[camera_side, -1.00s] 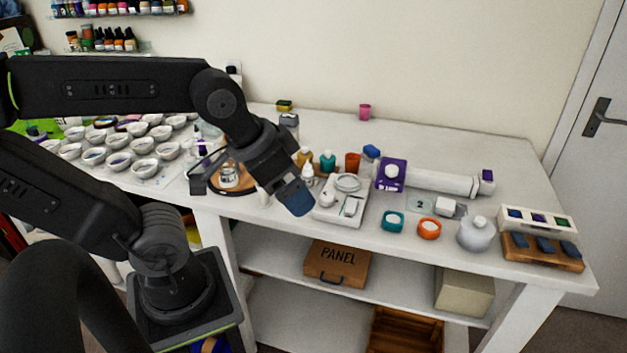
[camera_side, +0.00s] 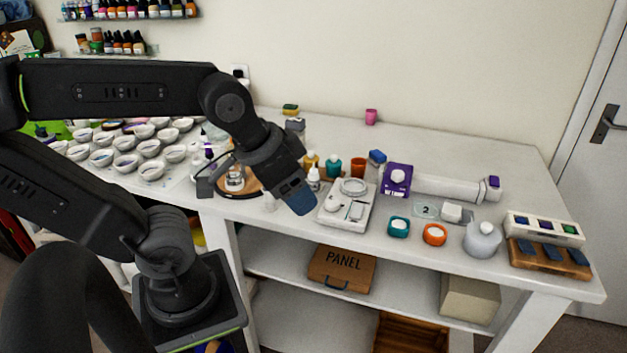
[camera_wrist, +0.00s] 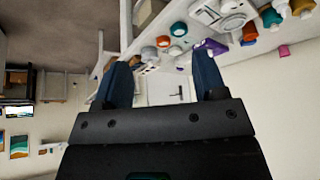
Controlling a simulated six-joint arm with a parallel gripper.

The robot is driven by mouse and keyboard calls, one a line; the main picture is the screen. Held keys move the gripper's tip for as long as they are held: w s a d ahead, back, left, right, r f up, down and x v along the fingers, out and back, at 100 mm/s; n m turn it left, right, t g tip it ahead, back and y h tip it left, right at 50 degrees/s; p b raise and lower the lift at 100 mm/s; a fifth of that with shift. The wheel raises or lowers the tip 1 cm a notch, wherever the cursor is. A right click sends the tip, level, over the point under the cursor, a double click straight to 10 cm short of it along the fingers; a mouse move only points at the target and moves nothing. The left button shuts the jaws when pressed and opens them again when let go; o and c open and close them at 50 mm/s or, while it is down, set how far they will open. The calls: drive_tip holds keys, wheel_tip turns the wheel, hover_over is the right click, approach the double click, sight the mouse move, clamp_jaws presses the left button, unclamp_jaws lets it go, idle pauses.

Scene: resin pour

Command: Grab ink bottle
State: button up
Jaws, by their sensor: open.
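My gripper (camera_side: 299,204) hangs above the front edge of the table in the side view, its blue fingers pointing down and to the right. In the wrist view the two fingers (camera_wrist: 164,82) are apart with nothing held between them. Several bottles stand behind it: a small white dropper bottle (camera_side: 314,179), an amber bottle (camera_side: 311,161) and a teal bottle (camera_side: 332,168). More dark bottles with orange labels (camera_side: 125,44) stand on the wall shelf. I cannot tell which one is the ink bottle.
A white scale (camera_side: 346,207) sits just right of my gripper. Many white bowls (camera_side: 150,171) fill the left of the table.

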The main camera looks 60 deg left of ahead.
drive_tip(key=n+g+y, duration=0.2)
drive_tip(key=n+y, duration=0.3)
drive_tip(key=n, duration=0.6)
approach(313, 171)
drive_tip(key=x, duration=0.5)
drive_tip(key=shift+w+a+f, duration=0.15)
drive_tip(key=shift+w+f, duration=0.1)
drive_tip(key=shift+w, duration=0.2)
drive_tip(key=shift+s+x, duration=0.15)
drive_tip(key=shift+x, duration=1.3)
drive_tip(key=shift+s+x, duration=0.1)
drive_tip(key=shift+x, duration=1.35)
drive_tip(key=shift+c, duration=0.2)
drive_tip(key=c, duration=1)
